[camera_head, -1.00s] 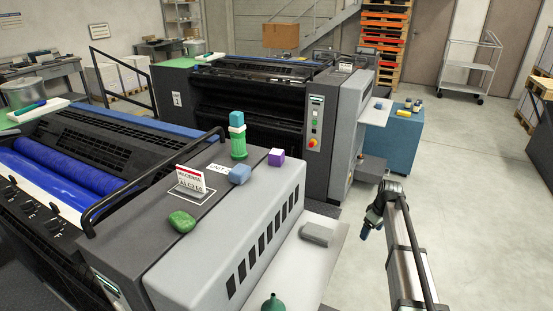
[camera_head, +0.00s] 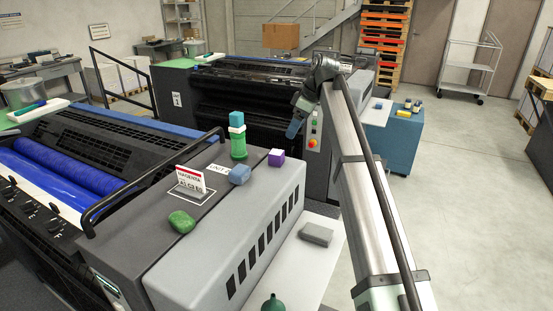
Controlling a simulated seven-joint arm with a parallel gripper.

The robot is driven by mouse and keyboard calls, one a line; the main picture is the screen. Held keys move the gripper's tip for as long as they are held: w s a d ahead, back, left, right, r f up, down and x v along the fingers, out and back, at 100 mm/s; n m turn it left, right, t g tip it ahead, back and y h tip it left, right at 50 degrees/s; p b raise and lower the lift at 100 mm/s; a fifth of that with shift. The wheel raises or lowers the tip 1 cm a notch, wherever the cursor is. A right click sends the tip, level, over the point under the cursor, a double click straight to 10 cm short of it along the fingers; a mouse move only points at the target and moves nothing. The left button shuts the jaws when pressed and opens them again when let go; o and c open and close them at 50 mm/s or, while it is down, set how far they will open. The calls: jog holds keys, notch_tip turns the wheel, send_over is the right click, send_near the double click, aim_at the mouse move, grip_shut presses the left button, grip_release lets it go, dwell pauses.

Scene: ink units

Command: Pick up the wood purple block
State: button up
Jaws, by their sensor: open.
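The purple block (camera_head: 276,157) is a small cube with a lighter top. It sits near the far right edge of the grey machine top (camera_head: 225,155) in the head view. My gripper (camera_head: 293,131) is above and a little right of the block in the picture, apart from it and pointing down. It is open, and nothing shows between its fingers, which are small and dark at this distance.
A blue faceted block (camera_head: 239,175) lies close left of the purple block. A green piece (camera_head: 238,140) with a cyan block (camera_head: 236,119) on it stands behind. A magenta-labelled sign (camera_head: 190,181) and a green stone-like lump (camera_head: 181,221) are nearer. A black rail (camera_head: 150,178) borders the left.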

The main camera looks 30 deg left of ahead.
aim_at(278, 152)
jog(key=x, duration=0.8)
jog(key=shift+s+a+r, duration=0.1)
jog(key=shift+s+a, duration=0.25)
jog(key=shift+a, duration=0.05)
jog(key=shift+a+x, duration=0.15)
jog(key=shift+x, duration=1.15)
jog(key=shift+a+x, duration=0.1)
jog(key=shift+x, duration=1.25)
jog(key=shift+s+r, duration=0.1)
jog(key=c, duration=1)
